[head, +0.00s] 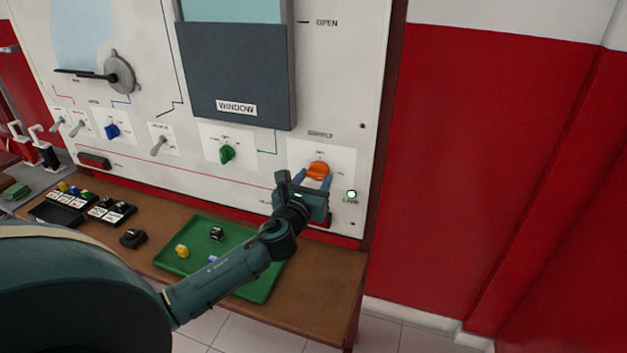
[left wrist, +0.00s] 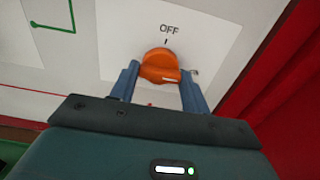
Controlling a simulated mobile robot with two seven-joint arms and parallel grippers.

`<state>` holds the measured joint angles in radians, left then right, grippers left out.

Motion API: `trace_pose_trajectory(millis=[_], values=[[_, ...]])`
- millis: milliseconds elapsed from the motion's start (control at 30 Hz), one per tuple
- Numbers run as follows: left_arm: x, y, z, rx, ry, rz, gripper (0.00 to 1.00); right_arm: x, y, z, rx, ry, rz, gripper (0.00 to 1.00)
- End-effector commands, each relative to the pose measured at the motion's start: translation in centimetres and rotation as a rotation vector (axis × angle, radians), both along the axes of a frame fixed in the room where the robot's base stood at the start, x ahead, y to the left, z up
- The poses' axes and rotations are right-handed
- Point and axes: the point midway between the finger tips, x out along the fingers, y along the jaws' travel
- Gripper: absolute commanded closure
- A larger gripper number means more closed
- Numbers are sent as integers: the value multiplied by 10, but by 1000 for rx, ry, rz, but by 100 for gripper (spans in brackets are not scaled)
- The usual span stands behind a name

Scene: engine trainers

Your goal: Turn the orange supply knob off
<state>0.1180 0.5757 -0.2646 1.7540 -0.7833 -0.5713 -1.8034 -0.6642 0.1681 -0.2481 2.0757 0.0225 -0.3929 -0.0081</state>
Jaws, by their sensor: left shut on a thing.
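The orange supply knob (head: 318,170) is on a white plate at the lower right of the panel, under the SUPPLY label. In the left wrist view the knob (left wrist: 160,67) sits just below the word OFF and its tick mark. A pale mark shows on its lower right part, toward the right finger. My left gripper (head: 316,180) reaches it from below, with one blue finger on each side. It is shut on the knob in the left wrist view (left wrist: 160,84). The knob's lower part is hidden by the gripper. My right gripper is not in view.
A green knob (head: 227,153) and a toggle switch (head: 159,145) are left of the orange knob. A green tray (head: 262,289) with small blocks lies on the brown bench (head: 330,270) below. A lit lamp (head: 352,194) is close right of my gripper.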

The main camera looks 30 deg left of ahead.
Motion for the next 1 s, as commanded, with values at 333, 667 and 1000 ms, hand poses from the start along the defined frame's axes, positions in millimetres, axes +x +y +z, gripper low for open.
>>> trace_pose_trajectory(millis=[333,667,1000], values=[[0,0,0,-4,-1,-1,76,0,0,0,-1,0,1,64],[0,0,0,-118,-28,-1,76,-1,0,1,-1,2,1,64],[0,-1,0,-404,-97,-1,76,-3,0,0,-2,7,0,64]])
